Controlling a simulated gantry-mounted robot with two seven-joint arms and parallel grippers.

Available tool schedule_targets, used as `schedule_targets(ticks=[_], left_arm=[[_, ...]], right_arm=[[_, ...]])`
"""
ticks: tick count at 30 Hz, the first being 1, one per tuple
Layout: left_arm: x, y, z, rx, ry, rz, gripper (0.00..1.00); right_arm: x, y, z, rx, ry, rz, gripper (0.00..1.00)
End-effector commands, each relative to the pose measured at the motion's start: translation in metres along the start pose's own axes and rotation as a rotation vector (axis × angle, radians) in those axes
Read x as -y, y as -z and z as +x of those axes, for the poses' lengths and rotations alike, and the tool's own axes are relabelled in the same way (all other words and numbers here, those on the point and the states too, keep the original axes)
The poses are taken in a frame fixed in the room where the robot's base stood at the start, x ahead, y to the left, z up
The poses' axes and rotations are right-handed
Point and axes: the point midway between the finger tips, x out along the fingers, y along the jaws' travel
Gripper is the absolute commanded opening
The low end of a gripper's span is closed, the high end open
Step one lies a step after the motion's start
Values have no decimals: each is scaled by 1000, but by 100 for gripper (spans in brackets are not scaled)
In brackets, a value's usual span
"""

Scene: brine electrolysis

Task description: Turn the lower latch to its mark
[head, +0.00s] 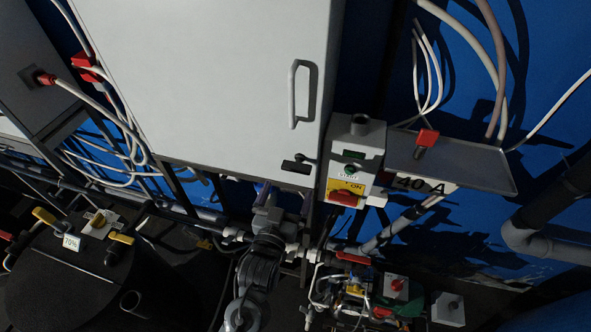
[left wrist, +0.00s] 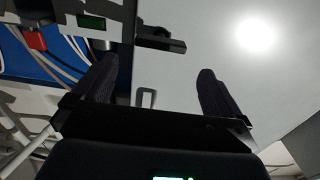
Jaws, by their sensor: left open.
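The lower latch (head: 297,167) is a small dark handle at the bottom right corner of a large grey cabinet door (head: 215,70). It also shows in the left wrist view as a black lever (left wrist: 160,40) near the top edge. My left gripper (head: 268,197) is below the cabinet's lower edge in the head view, apart from the latch. In the left wrist view its two dark fingers (left wrist: 155,85) are spread wide with nothing between them. The latch's mark cannot be made out. My right gripper is not in view.
A grey door handle (head: 293,95) stands out above the latch. A switch box (head: 353,160) with a red knob (head: 344,198) is close on the right, beside a grey shelf (head: 455,165). Pipes and a red-handled valve (head: 352,258) lie below. A black tank (head: 70,285) is at lower left.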

Motion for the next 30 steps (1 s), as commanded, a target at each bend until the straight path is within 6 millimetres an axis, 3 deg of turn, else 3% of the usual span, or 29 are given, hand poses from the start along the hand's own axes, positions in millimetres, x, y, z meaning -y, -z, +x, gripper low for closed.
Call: schedule_targets(ticks=[6,13,19,29,30], left_arm=[[1,2,38,0,2,1,100],[1,2,67,-1,2,1,100],[1,1,78,-1,1,-1,100],[1,0,80,0,1,-1,100],[1,0,80,0,1,-1,95]], right_arm=[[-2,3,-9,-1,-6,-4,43],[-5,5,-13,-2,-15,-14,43],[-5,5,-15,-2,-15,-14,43],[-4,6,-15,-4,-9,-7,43],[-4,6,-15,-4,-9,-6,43]])
